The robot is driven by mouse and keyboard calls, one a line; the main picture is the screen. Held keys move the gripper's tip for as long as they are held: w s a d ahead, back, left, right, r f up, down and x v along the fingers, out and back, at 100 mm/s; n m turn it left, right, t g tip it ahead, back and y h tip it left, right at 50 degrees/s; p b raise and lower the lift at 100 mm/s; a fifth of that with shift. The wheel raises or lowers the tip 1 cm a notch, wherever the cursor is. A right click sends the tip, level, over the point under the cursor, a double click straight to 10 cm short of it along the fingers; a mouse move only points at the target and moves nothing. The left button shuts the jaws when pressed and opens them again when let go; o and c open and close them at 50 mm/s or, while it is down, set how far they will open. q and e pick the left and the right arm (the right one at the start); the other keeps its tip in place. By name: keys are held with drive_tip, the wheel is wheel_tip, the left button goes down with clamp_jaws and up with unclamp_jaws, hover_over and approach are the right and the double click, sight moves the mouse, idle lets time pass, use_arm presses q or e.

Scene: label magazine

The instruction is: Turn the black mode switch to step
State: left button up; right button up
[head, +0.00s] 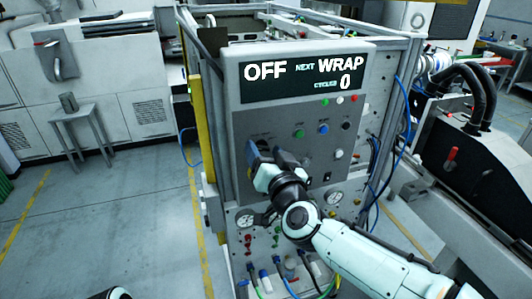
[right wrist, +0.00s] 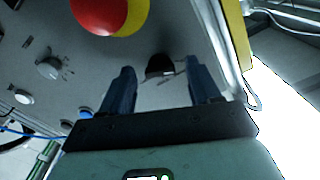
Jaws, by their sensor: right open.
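The grey control panel (head: 315,165) faces me, and its display (head: 303,77) reads OFF, NEXT WRAP, CYCLES 0. My right gripper (head: 264,149) is at the left part of the panel, pointing at it. In the right wrist view, a black knob (right wrist: 160,66) with marks around it appears between the two open fingers (right wrist: 158,80), with a gap on either side. It looks like the mode switch. I cannot tell how far the fingertips are from the panel. In the head view the gripper hides this knob. My left gripper is out of view.
A red button on a yellow base (right wrist: 108,12) is close to the black knob. A green button (head: 299,133), a blue button (head: 323,128) and a pale knob (head: 339,154) sit right of the gripper. Gauges and hoses are below. A yellow post (head: 198,110) stands left of the panel.

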drive_tip(key=c, duration=1)
drive_tip(key=shift+c, duration=0.2)
drive_tip(key=m+b, duration=0.1)
drive_tip(key=m, duration=0.3)
drive_tip(key=shift+f+m, duration=0.1)
drive_tip(key=shift+m, duration=0.3)
drive_tip(key=m+b, duration=0.1)
drive_tip(key=m, duration=0.2)
drive_tip(key=shift+m, duration=0.4)
drive_tip(key=m+b, duration=0.1)
drive_tip(key=m, duration=0.4)
drive_tip(key=shift+b, duration=0.3)
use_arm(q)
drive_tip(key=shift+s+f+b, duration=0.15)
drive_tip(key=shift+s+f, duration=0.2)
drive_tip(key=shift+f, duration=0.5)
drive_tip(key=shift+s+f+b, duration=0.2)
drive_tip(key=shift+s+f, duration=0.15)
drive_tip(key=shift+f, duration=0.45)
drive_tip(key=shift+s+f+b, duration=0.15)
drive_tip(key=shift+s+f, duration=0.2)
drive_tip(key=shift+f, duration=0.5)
use_arm(e)
drive_tip(key=shift+m, duration=2)
